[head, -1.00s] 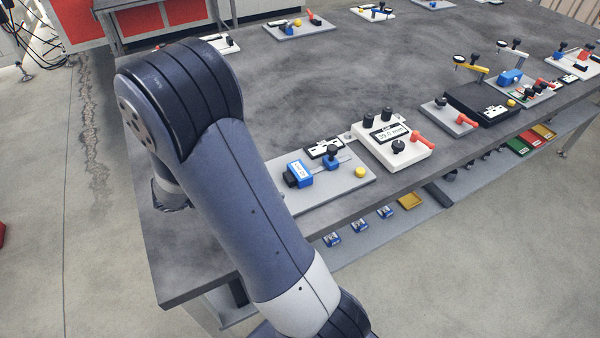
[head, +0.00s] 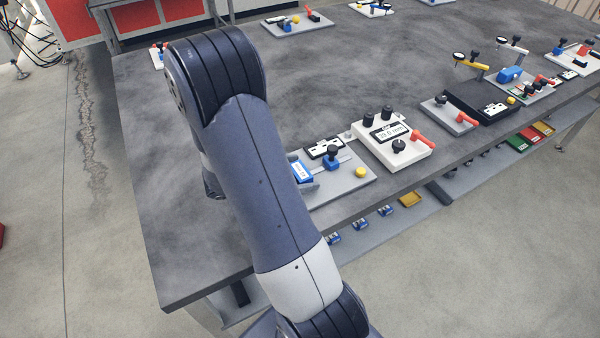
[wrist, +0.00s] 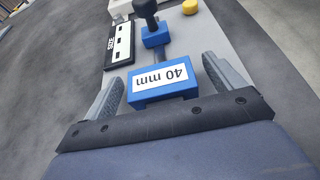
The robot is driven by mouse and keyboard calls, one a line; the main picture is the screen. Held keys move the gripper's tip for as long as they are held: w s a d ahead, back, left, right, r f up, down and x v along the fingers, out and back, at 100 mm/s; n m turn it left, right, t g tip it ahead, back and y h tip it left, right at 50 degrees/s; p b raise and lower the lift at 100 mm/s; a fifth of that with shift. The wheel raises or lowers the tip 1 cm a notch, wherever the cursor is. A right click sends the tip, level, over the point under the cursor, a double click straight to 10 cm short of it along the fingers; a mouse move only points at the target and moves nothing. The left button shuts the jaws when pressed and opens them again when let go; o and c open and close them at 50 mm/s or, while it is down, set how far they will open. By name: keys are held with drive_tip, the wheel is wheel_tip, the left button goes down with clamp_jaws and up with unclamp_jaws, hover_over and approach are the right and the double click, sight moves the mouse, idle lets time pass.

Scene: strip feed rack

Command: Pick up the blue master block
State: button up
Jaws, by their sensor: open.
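The blue master block (wrist: 162,80), with a white label reading "40 mm", lies on the grey fixture plate (wrist: 213,42). In the head view the block (head: 303,170) is partly hidden by my arm. My gripper (wrist: 164,70) is open, with one finger on each side of the block in the wrist view. The fingers look apart from the block, though the height between them is hard to tell. In the head view my arm hides most of the gripper.
Beyond the block are a blue slider with a black knob (wrist: 152,30), a black-and-white SIZE plate (wrist: 120,43) and a yellow button (wrist: 189,7). A white display box (head: 391,140) stands to the right. More blue blocks (head: 360,224) sit on the shelf below.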

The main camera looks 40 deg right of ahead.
drive_tip(key=shift+c, duration=0.2)
drive_tip(key=shift+r, duration=0.1)
drive_tip(key=c, duration=1.7)
